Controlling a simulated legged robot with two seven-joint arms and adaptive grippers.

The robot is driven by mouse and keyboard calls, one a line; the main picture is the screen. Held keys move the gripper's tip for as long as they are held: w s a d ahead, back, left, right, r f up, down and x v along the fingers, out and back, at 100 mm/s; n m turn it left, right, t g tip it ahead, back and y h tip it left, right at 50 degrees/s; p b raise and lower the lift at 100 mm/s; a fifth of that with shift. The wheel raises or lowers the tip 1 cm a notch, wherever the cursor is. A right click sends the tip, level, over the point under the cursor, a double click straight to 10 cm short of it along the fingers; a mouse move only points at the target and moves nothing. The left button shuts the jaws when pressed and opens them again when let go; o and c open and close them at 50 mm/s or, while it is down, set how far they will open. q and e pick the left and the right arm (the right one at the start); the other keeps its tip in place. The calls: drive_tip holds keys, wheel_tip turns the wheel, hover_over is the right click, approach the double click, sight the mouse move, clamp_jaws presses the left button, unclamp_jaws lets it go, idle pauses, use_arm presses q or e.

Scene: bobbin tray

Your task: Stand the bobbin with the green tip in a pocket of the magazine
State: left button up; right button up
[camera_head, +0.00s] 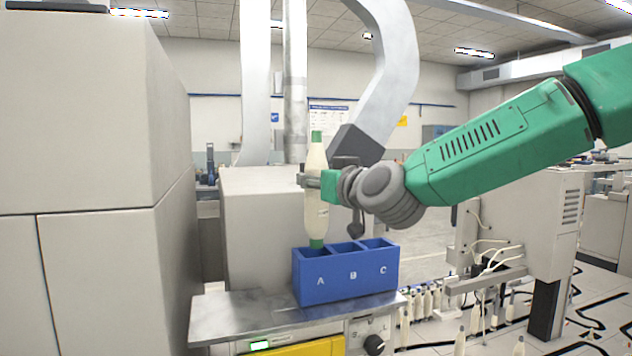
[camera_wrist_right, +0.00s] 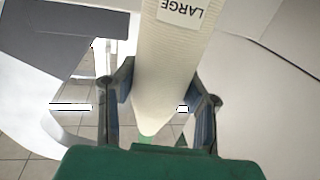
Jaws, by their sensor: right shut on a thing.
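The bobbin (camera_head: 317,208) is cream with a green tip at the top and a green end at the bottom. It is upright in the head view, and its lower end is at the top of pocket A of the blue magazine (camera_head: 325,291). I cannot tell how far it is inside. My right gripper (camera_head: 312,181) is shut on the bobbin around its middle. In the right wrist view the bobbin (camera_wrist_right: 172,60) shows a label reading LARGE, between the two fingers (camera_wrist_right: 168,90). Pockets B and C look empty, though their floors are hidden. My left gripper is not in view.
The magazine stands on a metal shelf (camera_head: 235,318) with a panel and knob below. A large grey cabinet (camera_head: 90,130) fills the left side. Several other cream bobbins (camera_head: 428,300) stand low behind the shelf at right.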

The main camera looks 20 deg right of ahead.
sight(319, 234)
drive_tip(key=shift+a, duration=0.2)
drive_tip(key=shift+d+f+b, duration=0.2)
drive_tip(key=shift+f+b, duration=0.3)
drive_tip(key=shift+f, duration=0.1)
drive_tip(key=shift+f+b, duration=3.45)
drive_tip(key=shift+f, duration=1.35)
drive_tip(key=o, duration=1.3)
